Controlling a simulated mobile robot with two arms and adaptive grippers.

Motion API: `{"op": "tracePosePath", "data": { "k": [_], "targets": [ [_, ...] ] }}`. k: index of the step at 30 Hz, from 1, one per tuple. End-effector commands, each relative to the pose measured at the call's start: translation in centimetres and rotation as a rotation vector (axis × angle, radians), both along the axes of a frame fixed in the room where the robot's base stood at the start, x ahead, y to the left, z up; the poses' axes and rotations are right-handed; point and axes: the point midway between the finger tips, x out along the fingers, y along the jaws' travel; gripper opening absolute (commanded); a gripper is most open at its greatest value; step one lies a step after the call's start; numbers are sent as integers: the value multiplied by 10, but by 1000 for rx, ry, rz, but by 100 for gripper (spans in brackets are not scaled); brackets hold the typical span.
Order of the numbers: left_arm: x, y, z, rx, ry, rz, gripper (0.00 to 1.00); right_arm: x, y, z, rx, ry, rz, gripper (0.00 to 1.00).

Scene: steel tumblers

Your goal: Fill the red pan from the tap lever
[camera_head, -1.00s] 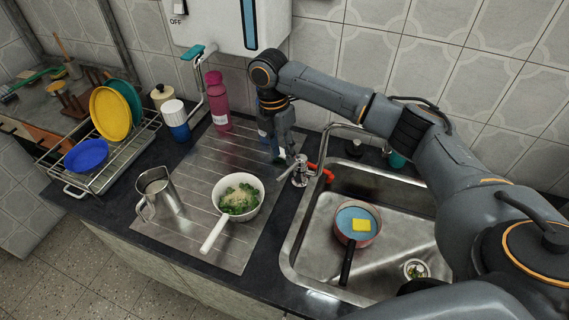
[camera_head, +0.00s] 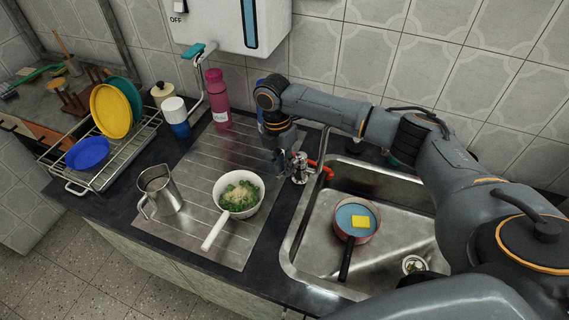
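The red pan (camera_head: 346,214) sits in the steel sink with its black handle towards the front. The lever is partly hidden, and the finger gap is unclear. My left gripper is out of view.
A white pan of greens (camera_head: 223,228), a steel jug (camera_head: 160,191) and a pink bottle (camera_head: 218,98) stand on the drainboard (camera_head: 190,240). A dish rack (camera_head: 118,165) is at the left. A small round item (camera_head: 413,264) lies in the sink. My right arm crosses above the sink.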

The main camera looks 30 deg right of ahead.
Motion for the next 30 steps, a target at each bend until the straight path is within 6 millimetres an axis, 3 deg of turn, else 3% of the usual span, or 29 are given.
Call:
{"op": "tracePosePath", "data": {
  "k": [5,14,24,25,27,28,30],
  "targets": [
    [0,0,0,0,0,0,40,0,0,0,1,0,-1,0],
    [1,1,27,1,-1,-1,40,12,4,3,3,2,-176,0],
    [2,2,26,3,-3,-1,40,14,3,0,1,-1,-210,0],
    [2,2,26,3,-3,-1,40,14,3,0,2,-1,-209,16],
    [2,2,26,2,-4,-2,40,14,3,0,2,-1,-209,30],
    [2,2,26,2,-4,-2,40,14,3,0,2,-1,-209,35],
    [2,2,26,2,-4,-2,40,14,3,0,2,-1,-209,35]
  ]
}}
